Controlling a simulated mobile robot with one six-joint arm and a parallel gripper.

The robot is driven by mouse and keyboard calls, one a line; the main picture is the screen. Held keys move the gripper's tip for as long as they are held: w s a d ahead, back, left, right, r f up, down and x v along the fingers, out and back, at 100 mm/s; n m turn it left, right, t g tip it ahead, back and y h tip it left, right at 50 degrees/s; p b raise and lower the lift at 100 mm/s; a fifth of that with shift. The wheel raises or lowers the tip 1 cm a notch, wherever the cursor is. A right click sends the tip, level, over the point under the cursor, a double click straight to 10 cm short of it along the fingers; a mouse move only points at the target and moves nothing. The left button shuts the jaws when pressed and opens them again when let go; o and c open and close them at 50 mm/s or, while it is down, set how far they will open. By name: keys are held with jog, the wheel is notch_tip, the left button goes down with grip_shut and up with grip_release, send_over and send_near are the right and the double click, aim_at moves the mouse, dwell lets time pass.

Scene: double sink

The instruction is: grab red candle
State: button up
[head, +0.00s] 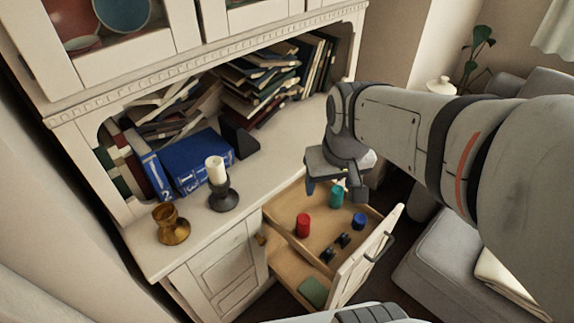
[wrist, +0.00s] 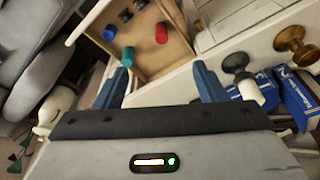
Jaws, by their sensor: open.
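The red candle (head: 303,225) stands in an open wooden drawer, toward the drawer's left side in the head view. In the wrist view the red candle (wrist: 161,33) is in the drawer beyond my fingertips. My gripper (head: 338,188) is open and empty above the back part of the drawer. Its two blue fingers (wrist: 163,78) are spread wide in the wrist view, and the candle lies ahead of the gap, apart from both. A teal cylinder (head: 336,196) stands near the gripper, to the right of the candle.
The drawer (head: 285,240) also holds a blue cylinder (head: 358,221) and small black items (head: 343,239). On the cabinet top are a white candle in a dark holder (head: 222,195), a brass holder (head: 171,224) and blue books (head: 197,160). A sofa (head: 450,255) stands at right.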

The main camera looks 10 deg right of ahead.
aim_at(304, 218)
jog(key=w+f+g+b, duration=0.1)
jog(key=w+f+b, duration=0.4)
jog(key=f, duration=0.5)
jog(key=w+f+b, duration=0.5)
jog(key=f, duration=0.6)
jog(key=w+f+n+g+b, duration=0.1)
jog(key=w+f+b, duration=0.4)
jog(key=f, duration=0.5)
jog(key=shift+w+a+f+g+b, duration=0.2)
jog(key=shift+a+g+b, duration=0.1)
jog(key=shift+b, duration=0.3)
notch_tip(304, 218, down, 2)
jog(key=shift+f, duration=0.25)
jog(key=f+b, duration=0.1)
jog(key=f, duration=0.1)
jog(key=w+f, duration=0.1)
jog(key=f, duration=0.2)
jog(key=shift+d+f+b, duration=0.2)
jog(key=shift+b, duration=0.15)
jog(key=c, duration=1.1)
jog(key=shift+r, duration=0.1)
